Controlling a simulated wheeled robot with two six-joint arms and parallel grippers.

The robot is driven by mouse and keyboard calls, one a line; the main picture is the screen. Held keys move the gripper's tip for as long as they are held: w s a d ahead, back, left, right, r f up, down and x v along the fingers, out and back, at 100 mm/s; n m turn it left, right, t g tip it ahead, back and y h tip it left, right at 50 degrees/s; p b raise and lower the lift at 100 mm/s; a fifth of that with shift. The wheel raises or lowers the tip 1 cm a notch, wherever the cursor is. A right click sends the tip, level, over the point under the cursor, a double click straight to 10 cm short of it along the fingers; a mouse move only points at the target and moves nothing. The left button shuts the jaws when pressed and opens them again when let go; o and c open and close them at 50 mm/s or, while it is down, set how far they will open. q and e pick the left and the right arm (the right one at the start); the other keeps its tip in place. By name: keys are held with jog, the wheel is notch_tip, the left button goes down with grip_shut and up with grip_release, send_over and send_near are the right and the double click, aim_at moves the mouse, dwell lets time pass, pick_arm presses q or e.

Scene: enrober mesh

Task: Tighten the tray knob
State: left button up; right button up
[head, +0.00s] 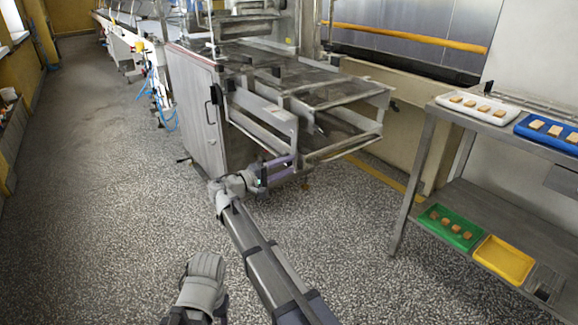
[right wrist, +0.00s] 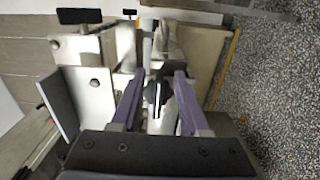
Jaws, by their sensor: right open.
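The tray knob (right wrist: 156,91) is a small dark knob in the middle of the right wrist view. It sits between the two purple fingers of my right gripper (right wrist: 159,78), with a gap on each side. In the head view my right gripper (head: 279,170) is open at the low front corner of the steel machine (head: 193,105). The knob is too small or hidden to make out there. The machine's metal frame with its flat mesh top (head: 310,85) stands above and behind the gripper. My left gripper does not show.
A steel shelf rack (head: 480,190) stands at the right. It holds a white tray (head: 442,99), a blue tray (head: 524,127), a green tray (head: 428,222) and a yellow tray (head: 503,262). The speckled floor (head: 110,200) at the left is clear.

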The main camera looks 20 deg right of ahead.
jog(key=v, duration=0.6)
jog(key=shift+a, duration=0.35)
jog(key=shift+s, duration=0.15)
jog(key=s+d+f+m+g+y, duration=0.1)
jog(key=s+d+f+g+y, duration=0.1)
jog(key=s+d+f+y, duration=0.45)
jog(key=s+d+f+m+g+y, duration=0.1)
jog(key=s+f+g+y, duration=0.25)
jog(key=s+f, duration=0.75)
jog(key=s+a+f+n+y, duration=0.1)
jog(key=s+a+f+y, duration=0.15)
jog(key=s+a, duration=0.45)
jog(key=s+a+f+n+y, duration=0.1)
jog(key=s+a+f+y, duration=0.15)
jog(key=s+a, duration=0.55)
notch_tip(320, 180, up, 33)
jog(key=w+a+p, duration=0.2)
jog(key=p, duration=3)
jog(key=shift+r+g+y+p, duration=0.15)
jog(key=shift+g+y+p, duration=0.15)
jog(key=shift+g+y, duration=0.15)
